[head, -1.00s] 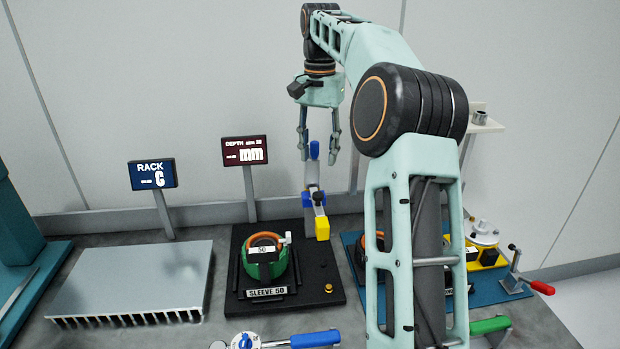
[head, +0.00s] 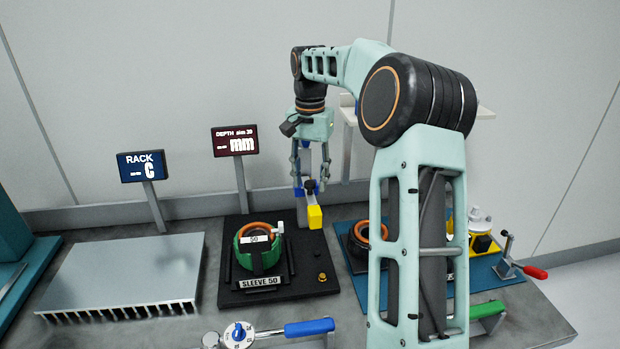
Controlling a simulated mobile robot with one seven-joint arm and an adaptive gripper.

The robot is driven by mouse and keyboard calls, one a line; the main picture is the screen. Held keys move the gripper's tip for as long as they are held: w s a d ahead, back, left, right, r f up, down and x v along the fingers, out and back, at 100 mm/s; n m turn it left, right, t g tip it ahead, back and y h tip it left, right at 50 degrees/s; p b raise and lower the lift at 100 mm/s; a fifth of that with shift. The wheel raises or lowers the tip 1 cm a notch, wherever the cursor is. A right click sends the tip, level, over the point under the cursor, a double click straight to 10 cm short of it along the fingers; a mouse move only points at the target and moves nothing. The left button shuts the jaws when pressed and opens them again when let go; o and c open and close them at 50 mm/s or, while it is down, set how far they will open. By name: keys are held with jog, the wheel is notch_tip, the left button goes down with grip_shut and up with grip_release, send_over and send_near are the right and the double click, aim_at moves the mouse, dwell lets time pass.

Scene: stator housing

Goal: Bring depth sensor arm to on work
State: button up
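The depth sensor arm is a jointed piece with a yellow block head (head: 315,217), a dark knob and blue parts. It stands at the back right of the black fixture base (head: 300,291). On that base sits a green housing with an orange ring (head: 246,260), marked 50. The yellow head is to the right of the housing, not over it. My gripper (head: 310,182) points down, with its fingers apart on either side of the sensor arm's upper part. Whether the fingers touch it is unclear.
A DEPTH display (head: 235,141) and a RACK C sign (head: 143,166) stand behind. A finned metal rack (head: 125,272) is at left. A blue-handled tool (head: 310,327) lies in front. My arm hides part of the blue mat (head: 510,272) at right.

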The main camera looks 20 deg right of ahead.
grip_shut()
